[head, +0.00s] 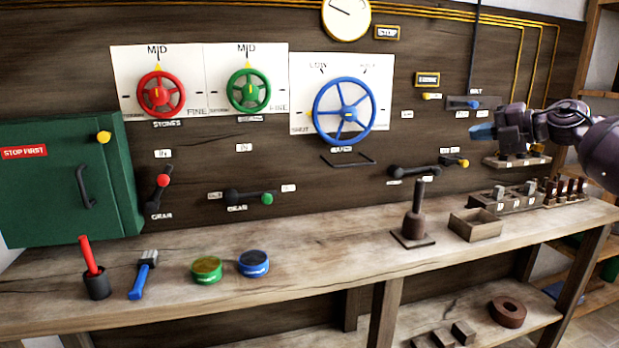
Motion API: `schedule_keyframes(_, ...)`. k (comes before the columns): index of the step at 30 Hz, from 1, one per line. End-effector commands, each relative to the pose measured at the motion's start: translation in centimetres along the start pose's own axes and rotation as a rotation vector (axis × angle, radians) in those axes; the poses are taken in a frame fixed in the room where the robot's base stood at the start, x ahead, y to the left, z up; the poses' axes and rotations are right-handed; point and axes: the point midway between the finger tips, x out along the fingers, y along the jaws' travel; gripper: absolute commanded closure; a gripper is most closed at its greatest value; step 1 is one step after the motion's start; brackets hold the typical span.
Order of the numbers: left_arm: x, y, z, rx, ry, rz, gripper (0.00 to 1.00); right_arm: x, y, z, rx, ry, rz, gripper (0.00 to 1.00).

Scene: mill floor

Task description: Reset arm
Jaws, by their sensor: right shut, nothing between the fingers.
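My right arm reaches in from the right edge. Its gripper (484,131) is shut and empty, pointing left in front of the wall panel, just below the belt lever (472,104) with its blue knob. I cannot tell whether it touches anything. A small shelf (516,161) shows below the gripper. My left gripper is not in view.
Red (161,95), green (249,92) and blue (344,111) wheels are on the panel. A green cabinet (62,180) stands left. The bench (330,255) holds tools, two tins, a stamp-like block (414,226) and a wooden box (476,226). Its front middle is clear.

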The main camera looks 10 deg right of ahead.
Motion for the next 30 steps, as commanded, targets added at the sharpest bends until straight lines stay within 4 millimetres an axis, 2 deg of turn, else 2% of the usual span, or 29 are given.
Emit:
schedule_keyframes(1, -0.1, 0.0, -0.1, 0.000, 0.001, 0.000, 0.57, 2.0, -0.1, -1.8, 0.014, 0.008, 0.071, 1.00)
schedule_keyframes(4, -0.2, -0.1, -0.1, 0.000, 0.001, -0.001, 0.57, 5.3, -1.0, -5.1, 0.067, -0.005, 0.202, 1.00)
schedule_keyframes(6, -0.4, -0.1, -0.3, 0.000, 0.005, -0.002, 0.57, 7.3, -2.3, -7.6, 0.133, -0.025, 0.278, 1.00)
schedule_keyframes(9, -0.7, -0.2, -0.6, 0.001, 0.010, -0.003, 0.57, 9.3, -4.9, -11.3, 0.259, -0.064, 0.354, 1.00)
schedule_keyframes(13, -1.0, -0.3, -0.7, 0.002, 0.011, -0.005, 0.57, 10.8, -9.0, -15.8, 0.440, -0.125, 0.396, 1.00)
schedule_keyframes(20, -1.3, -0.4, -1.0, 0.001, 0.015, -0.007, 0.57, 10.7, -16.9, -23.9, 0.780, -0.238, 0.368, 1.00)
schedule_keyframes(24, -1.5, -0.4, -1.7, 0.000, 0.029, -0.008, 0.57, 9.5, -21.4, -28.9, 0.986, -0.300, 0.317, 1.00)
schedule_keyframes(30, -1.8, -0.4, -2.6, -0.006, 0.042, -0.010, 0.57, 6.6, -26.8, -36.1, 1.269, -0.376, 0.238, 1.00)
